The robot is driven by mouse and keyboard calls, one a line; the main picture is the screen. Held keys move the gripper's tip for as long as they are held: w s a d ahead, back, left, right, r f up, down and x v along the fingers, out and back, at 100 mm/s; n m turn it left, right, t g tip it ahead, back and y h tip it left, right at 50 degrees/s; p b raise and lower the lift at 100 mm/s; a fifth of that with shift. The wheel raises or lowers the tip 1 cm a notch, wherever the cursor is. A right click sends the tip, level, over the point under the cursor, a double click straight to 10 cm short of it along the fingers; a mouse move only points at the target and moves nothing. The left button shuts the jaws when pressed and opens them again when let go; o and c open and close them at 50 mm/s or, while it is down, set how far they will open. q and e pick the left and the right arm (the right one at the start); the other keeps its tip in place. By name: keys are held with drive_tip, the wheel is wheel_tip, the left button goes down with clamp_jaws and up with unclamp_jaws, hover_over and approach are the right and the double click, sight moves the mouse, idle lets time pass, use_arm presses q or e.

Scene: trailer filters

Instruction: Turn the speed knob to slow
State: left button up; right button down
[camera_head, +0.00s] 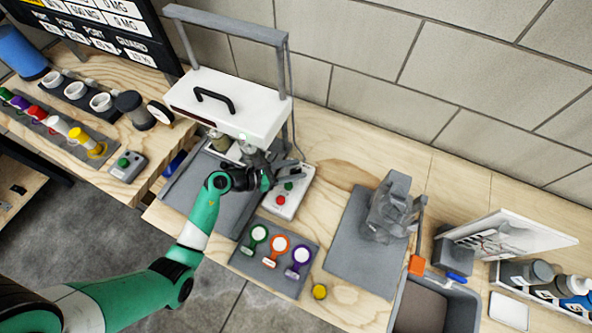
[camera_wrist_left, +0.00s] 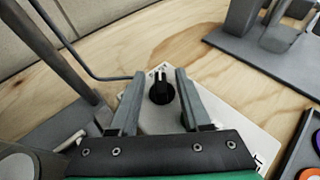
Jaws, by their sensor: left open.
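The speed knob (camera_wrist_left: 160,90) is black and round with a white pointer line, seen in the left wrist view on a white control box (camera_wrist_left: 225,140). The pointer points away from my gripper, toward the top of that picture. My left gripper (camera_wrist_left: 160,74) is open, with one finger on each side of the knob and gaps between. In the head view my left gripper (camera_head: 285,165) is over the back of the control box (camera_head: 287,208) and hides the knob. A green button and a red button show on the box. My right gripper is not in view.
A white press-like machine (camera_head: 228,105) with a black handle stands just behind my gripper. A grey tray (camera_head: 265,279) with green, orange and purple ringed tools lies in front. A grey clamp fixture (camera_head: 393,210) stands to the right, with bare wood between it and the box.

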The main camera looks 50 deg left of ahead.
use_arm(q)
drive_tip(key=shift+w+d+f, duration=0.1)
drive_tip(key=shift+w+d, duration=0.05)
drive_tip(key=shift+w, duration=0.1)
clamp_jaws()
